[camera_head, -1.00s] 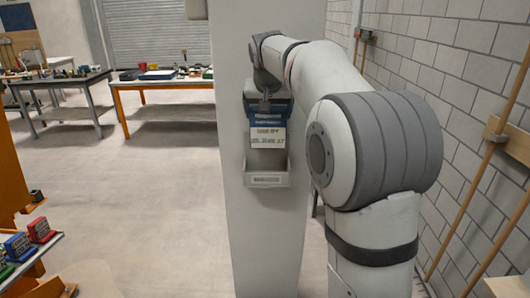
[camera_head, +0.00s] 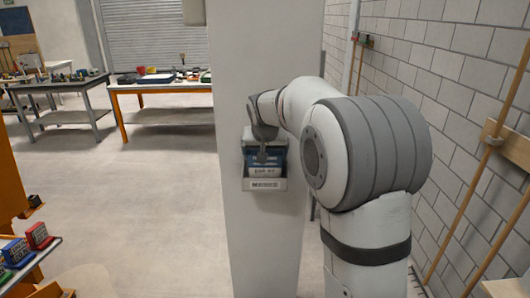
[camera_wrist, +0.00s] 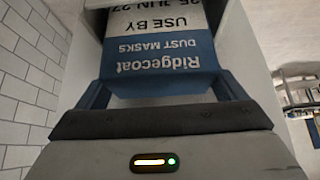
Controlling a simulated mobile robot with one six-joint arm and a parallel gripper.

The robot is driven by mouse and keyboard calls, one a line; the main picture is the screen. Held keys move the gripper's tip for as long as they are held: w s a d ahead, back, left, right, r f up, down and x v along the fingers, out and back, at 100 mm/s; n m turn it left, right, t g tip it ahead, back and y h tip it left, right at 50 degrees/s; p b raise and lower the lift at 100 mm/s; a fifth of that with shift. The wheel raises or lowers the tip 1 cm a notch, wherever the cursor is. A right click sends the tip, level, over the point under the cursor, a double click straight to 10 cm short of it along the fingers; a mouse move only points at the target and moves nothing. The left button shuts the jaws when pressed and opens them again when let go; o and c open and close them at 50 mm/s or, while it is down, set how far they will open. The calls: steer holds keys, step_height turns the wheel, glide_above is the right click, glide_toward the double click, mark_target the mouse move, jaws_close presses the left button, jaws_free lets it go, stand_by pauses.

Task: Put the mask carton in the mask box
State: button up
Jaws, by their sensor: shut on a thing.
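The mask carton (camera_head: 264,171) is blue and white. In the wrist view the carton (camera_wrist: 160,58) reads "Ridgecoat dust masks" and "use by", upside down in the picture. My gripper (camera_head: 263,154) is shut on the carton's near end, with a blue-grey finger on each side in the wrist view (camera_wrist: 162,88). The mask box (camera_head: 265,185) is a pale open-topped box with a label, fixed to the white pillar. The carton's lower part is hidden behind the box's front wall. I cannot tell whether it touches the bottom.
The white pillar (camera_head: 262,240) stands behind the box. A brick wall (camera_head: 455,75) is on the right. Worktables with goods (camera_head: 165,85) stand at the back left. A shelf with small coloured cartons (camera_head: 38,236) is at the lower left. The floor between is clear.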

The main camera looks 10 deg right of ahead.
steer(key=shift+f, duration=0.2)
steer(key=o, duration=1.2)
steer(key=shift+r, duration=0.1)
steer(key=shift+o, duration=0.2)
steer(key=shift+r, duration=0.15)
steer(key=b+v, duration=0.2)
steer(key=v, duration=1)
steer(key=s+f+g, duration=0.1)
steer(key=s+f, duration=0.5)
steer(key=s, duration=0.4)
steer(key=s+d+f+n+g+y, duration=0.1)
steer(key=s+f, duration=0.5)
steer(key=s, duration=0.4)
steer(key=s+f+n+g, duration=0.1)
steer(key=s+f, duration=0.5)
steer(key=s, duration=0.4)
steer(key=shift+s+d, duration=0.3)
steer(key=shift+s, duration=0.1)
